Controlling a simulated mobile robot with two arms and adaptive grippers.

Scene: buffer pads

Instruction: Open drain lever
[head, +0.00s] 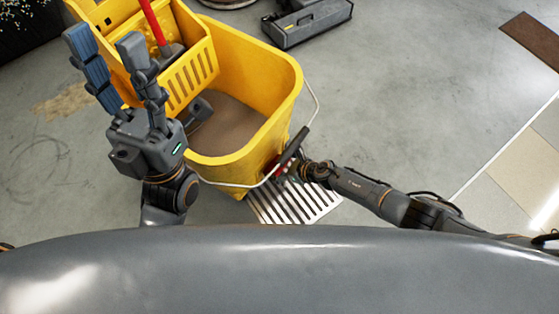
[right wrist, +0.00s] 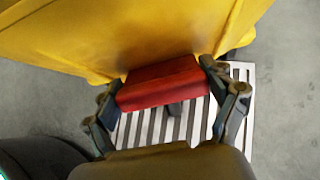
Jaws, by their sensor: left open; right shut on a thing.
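The yellow mop bucket (head: 283,88) stands on the floor and holds brownish water (head: 225,122). Its red drain lever (right wrist: 162,83) sticks out low on the bucket's near side, above a floor grate. My right gripper (right wrist: 165,86) has one finger at each end of the lever and is shut on it. In the head view the lever shows only as a small bit of red (head: 281,168), mostly hidden by my right gripper. My left gripper (head: 106,42) is open and empty, raised over the bucket's left side with its fingers apart.
A white metal floor grate (head: 300,205) lies below the lever. A yellow wringer (head: 192,75) with a red-handled tool (head: 153,20) sits on the bucket. The bucket's wire handle (head: 317,100) hangs at its right. A grey case (head: 308,22) lies behind. Floor to the right is clear.

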